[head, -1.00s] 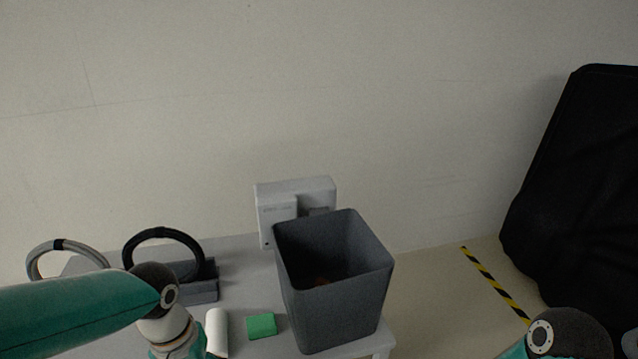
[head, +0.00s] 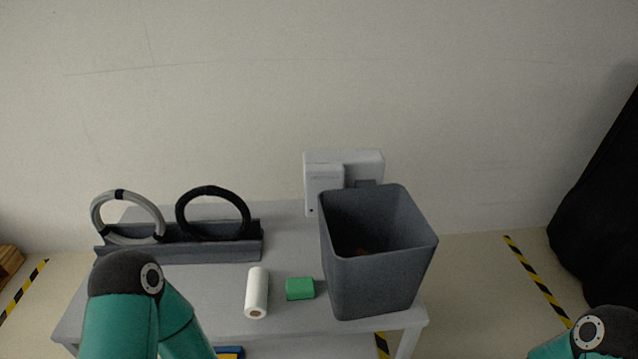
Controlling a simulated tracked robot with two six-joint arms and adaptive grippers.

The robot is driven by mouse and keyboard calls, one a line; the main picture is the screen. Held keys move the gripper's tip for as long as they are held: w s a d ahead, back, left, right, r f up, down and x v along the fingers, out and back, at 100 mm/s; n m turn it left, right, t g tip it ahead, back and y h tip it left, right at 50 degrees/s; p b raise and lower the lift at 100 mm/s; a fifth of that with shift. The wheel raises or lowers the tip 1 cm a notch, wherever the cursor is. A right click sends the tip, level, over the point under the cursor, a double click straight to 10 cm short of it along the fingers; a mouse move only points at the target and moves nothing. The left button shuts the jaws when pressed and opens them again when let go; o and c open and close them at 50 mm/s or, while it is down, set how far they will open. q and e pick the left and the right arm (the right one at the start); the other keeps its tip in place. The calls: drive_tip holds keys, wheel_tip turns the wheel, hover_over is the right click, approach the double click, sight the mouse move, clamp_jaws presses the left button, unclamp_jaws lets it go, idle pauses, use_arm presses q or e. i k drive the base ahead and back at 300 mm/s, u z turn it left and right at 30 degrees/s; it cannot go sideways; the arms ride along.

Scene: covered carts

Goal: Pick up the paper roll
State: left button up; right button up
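The paper roll (head: 257,291) is white with a brown core at its near end. It lies on the grey table (head: 285,240), left of a green block (head: 300,288) and apart from it. My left arm comes in at the lower left, in front of the table and left of the roll; its gripper is below the picture. My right arm shows only a joint at the lower right corner, and its gripper is out of view too. Nothing is seen touching the roll.
A tall dark grey bin (head: 378,270) with something orange inside stands on the table's right. A grey rack (head: 200,248) holds a grey ring (head: 97,222) and a black ring (head: 181,220). A white box (head: 323,190) stands behind the bin. A black covered shape (head: 610,190) is at right.

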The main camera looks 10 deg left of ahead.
sight(257, 300)
drive_tip(key=u, duration=1.35)
drive_tip(key=i, duration=0.1)
drive_tip(key=z, duration=2.65)
drive_tip(key=k, duration=1.25)
drive_tip(key=u, duration=0.75)
drive_tip(key=i, duration=1)
drive_tip(key=z, duration=0.05)
